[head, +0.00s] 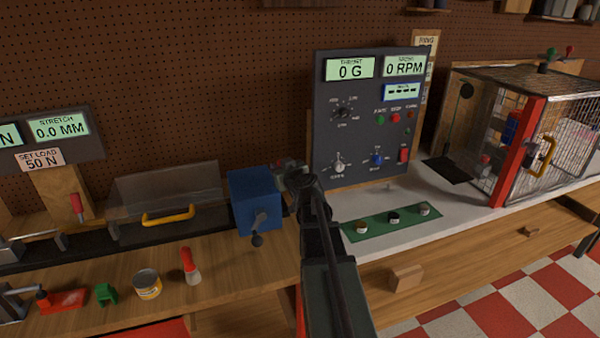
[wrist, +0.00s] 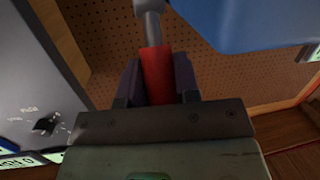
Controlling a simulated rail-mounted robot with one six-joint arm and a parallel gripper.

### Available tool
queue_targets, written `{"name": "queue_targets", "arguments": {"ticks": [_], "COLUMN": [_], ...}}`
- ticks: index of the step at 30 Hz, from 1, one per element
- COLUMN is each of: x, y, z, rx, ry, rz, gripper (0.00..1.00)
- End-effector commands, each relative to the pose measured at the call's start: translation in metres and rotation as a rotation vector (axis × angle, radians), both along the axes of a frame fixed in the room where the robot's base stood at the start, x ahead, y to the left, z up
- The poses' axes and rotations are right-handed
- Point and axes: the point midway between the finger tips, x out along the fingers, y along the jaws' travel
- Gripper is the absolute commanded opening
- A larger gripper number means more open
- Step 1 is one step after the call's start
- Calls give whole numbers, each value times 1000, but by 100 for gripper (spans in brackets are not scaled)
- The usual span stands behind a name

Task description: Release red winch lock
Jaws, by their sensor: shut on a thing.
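The blue winch box (head: 252,195) stands on the left bench, with a crank ending in a dark knob (head: 257,239) on its front. My gripper (head: 290,168) is at the right side of the box, partly hidden behind my own wrist in the head view. In the wrist view the red winch lock handle (wrist: 157,72) lies between my gripper's fingers (wrist: 160,80), which are shut on it. A grey metal rod (wrist: 151,28) runs on from the red handle. The blue winch body (wrist: 240,20) is close beside it.
The control panel (head: 325,120) stands close to the right of my gripper. A clear cover with a yellow handle (head: 168,215) is left of the winch. A red-handled tool (head: 190,268) and a tin (head: 147,284) stand on the bench. A wire cage (head: 570,110) is far right.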

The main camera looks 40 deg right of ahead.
Motion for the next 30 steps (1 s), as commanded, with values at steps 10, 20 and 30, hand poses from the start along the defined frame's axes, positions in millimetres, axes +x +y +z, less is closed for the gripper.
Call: {"name": "queue_targets", "arguments": {"ticks": [10, 20, 30], "x": [5, 5, 4], "y": [14, 14, 14], "z": [0, 0, 0], "rx": [-13, -12, -12], "ry": [-35, -34, -34], "rz": [20, 20, 20], "gripper": [0, 45, 55]}}
